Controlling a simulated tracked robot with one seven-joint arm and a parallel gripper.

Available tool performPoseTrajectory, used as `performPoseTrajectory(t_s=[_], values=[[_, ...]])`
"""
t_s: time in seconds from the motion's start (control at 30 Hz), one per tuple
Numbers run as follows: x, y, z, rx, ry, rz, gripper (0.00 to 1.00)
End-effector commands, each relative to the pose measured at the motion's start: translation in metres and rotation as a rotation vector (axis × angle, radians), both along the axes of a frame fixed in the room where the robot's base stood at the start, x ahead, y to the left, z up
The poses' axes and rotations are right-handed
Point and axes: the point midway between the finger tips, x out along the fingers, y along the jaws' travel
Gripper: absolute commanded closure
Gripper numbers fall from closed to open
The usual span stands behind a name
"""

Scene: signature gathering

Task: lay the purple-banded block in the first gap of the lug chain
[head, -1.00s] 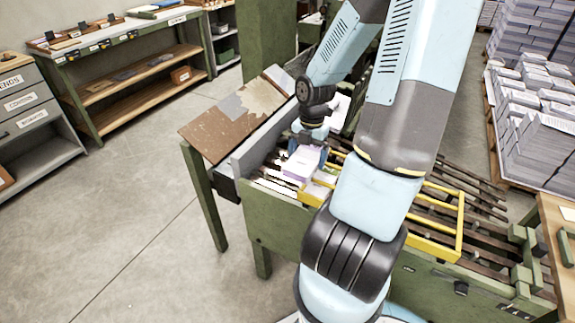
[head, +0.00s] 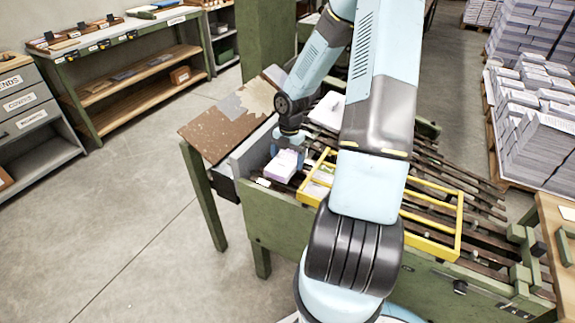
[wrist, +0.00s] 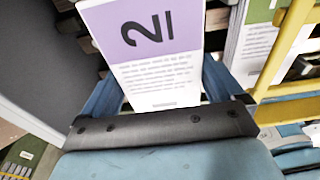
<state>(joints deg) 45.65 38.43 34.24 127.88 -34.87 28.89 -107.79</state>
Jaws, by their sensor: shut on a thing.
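The purple-banded block (wrist: 155,50) is white with a purple band and a dark "2" with a bar under it. My gripper (wrist: 165,100) is shut on it, with a blue finger on each side in the wrist view. In the head view the block (head: 281,164) is at the left end of the lug chain (head: 425,222), beside the grey side plate. My gripper (head: 291,158) reaches down on it from above. Whether the block touches the chain bed is hard to tell.
A yellow frame (head: 461,222) stands over the chain just right of the block. Another printed block (head: 318,188) lies inside its left end; it also shows in the wrist view (wrist: 255,50). A brown worn board (head: 222,127) lies left of the bed. Paper stacks (head: 540,135) stand at right.

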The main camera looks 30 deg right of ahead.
Motion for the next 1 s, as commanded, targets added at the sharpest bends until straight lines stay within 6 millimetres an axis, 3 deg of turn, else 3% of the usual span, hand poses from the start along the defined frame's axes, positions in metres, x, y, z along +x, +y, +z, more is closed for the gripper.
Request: performPoseTrajectory(t_s=[0.23, 0.57, 0.6, 1.0], values=[[0.000, 0.001, -0.030, 0.001, 0.003, 0.002, 0.52], [0.000, 0.001, -0.032, 0.001, 0.000, 0.002, 0.52], [0.000, 0.001, -0.032, 0.000, 0.000, 0.002, 0.02], [0.001, -0.001, -0.023, 0.000, -0.001, 0.000, 0.00]])
